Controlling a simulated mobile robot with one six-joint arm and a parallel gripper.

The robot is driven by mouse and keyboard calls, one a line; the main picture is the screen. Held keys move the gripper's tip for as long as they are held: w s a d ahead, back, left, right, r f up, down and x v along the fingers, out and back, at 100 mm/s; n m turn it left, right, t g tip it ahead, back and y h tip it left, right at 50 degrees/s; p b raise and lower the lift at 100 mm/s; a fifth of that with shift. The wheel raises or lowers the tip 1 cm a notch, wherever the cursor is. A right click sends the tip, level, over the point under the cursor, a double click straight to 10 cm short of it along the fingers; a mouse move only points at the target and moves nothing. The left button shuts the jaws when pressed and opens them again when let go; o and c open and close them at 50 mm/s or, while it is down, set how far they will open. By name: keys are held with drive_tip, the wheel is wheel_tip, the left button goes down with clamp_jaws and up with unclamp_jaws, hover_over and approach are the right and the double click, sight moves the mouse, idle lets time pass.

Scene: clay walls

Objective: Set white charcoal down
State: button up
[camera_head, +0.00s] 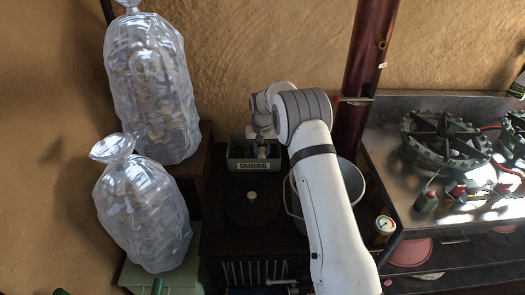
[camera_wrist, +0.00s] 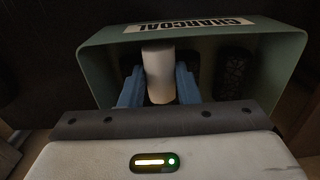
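The white charcoal (camera_wrist: 159,72) is a pale cylinder between the two blue fingers of my gripper (camera_wrist: 160,88) in the wrist view. Both fingers appear to touch its sides. It is within the opening of the green box labelled CHARCOAL (camera_wrist: 272,45), near the labelled wall. I cannot tell whether its lower end rests on the box floor. A dark charcoal piece (camera_wrist: 235,72) stands to its right, and dark shapes show behind the fingers. In the head view my gripper (camera_head: 262,147) reaches down into the same box (camera_head: 234,164), and the fingers are hard to make out.
A dark round lid with a pale knob (camera_head: 252,195) lies in front of the box. A metal bucket (camera_head: 292,207) stands to its right, partly behind my arm. Two filled clear bags (camera_head: 150,90) (camera_head: 142,215) stand at left. A metal counter with burners (camera_head: 445,140) is at right.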

sight(262, 152)
drive_tip(key=o, duration=0.4)
drive_tip(key=shift+s+f, duration=0.25)
drive_tip(key=shift+f, duration=0.2)
wheel_tip(262, 152, up, 13)
drive_tip(key=s+d+r, duration=0.5)
drive_tip(key=s+r, duration=0.3)
drive_tip(key=r, duration=0.1)
drive_tip(key=s+d+r+t, duration=0.1)
drive_tip(key=s+d+r, duration=0.1)
drive_tip(key=s, duration=0.3)
drive_tip(key=s+d+r, duration=0.2)
drive_tip(key=s, duration=0.4)
drive_tip(key=s+d+f, duration=0.2)
drive_tip(key=s, duration=0.9)
drive_tip(key=s+d+f+t, duration=0.1)
drive_tip(key=s+d, duration=0.1)
drive_tip(key=s, duration=0.9)
drive_tip(key=shift+s+f+p, duration=0.25)
drive_tip(key=shift+f+p, duration=0.1)
drive_tip(key=shift+p, duration=0.1)
